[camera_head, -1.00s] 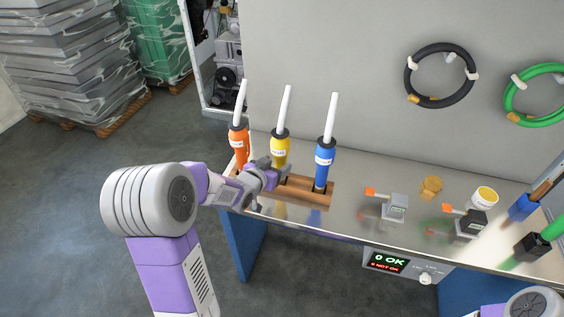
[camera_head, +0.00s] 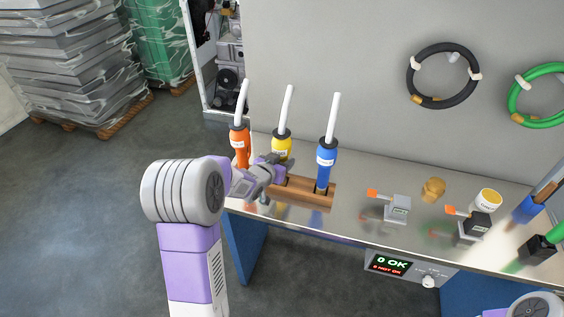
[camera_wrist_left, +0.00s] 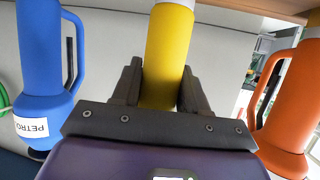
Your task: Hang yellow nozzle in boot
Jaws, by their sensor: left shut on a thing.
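The yellow nozzle (camera_head: 282,145) stands upright in the wooden block (camera_head: 303,194), between the orange nozzle (camera_head: 239,146) and the blue nozzle (camera_head: 326,156). My left gripper (camera_head: 277,170) is at its lower body, which it partly hides. In the left wrist view, the two dark fingers of my left gripper (camera_wrist_left: 160,88) are shut around the yellow nozzle (camera_wrist_left: 166,50). The nozzle's lower end is hidden behind the gripper. I cannot make out which opening is the boot. My right gripper is out of view.
The blue nozzle (camera_wrist_left: 40,60) and orange nozzle (camera_wrist_left: 297,95) flank my left gripper closely. To the right on the metal bench (camera_head: 345,216) are two small devices with orange tips (camera_head: 397,208) (camera_head: 474,226) and a white-and-yellow tub (camera_head: 488,200). A grey wall rises behind.

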